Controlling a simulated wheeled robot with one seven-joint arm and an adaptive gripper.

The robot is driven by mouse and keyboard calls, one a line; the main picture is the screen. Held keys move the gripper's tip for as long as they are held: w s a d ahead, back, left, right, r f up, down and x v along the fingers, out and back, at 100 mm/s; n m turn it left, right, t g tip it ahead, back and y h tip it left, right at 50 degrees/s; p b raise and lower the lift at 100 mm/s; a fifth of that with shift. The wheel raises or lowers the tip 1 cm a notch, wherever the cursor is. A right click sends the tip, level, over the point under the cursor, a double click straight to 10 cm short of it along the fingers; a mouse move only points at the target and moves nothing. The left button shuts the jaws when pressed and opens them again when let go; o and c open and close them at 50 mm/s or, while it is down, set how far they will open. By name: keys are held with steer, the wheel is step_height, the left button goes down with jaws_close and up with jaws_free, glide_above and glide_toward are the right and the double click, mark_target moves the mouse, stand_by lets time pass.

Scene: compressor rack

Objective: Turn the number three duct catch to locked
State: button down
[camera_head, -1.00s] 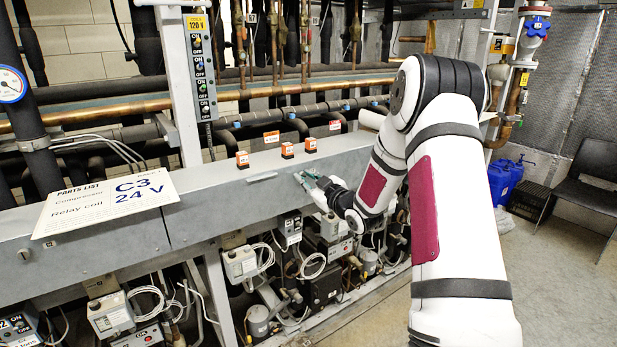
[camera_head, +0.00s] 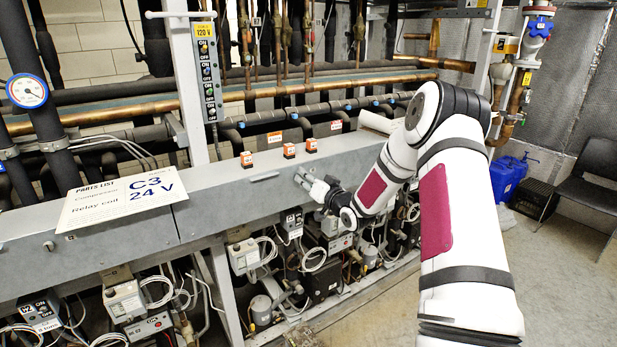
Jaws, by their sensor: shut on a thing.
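My gripper (camera_head: 304,179) is at the front face of the long grey duct (camera_head: 225,205), right of a flat pull handle (camera_head: 265,177). Its jaws are shut on a small part there, which looks to be a duct catch. The jaws hide most of that part, so I cannot read its angle or its number. Another small catch-like knob (camera_head: 49,245) shows on the duct's front face at the far left.
Several orange-and-white blocks, one nearest the handle (camera_head: 247,159), stand on and behind the duct's top. A parts list sign (camera_head: 122,200) lies at left. Relay boxes and cables (camera_head: 243,257) crowd below. Open floor (camera_head: 550,270) lies at right.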

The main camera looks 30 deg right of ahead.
steer(key=shift+m+p, duration=0.3)
steer(key=shift+m, duration=0.9)
steer(key=shift+f, duration=0.1)
steer(key=c, duration=1.5)
jaws_free()
steer(key=s, duration=1.2)
steer(key=shift+d, duration=0.15)
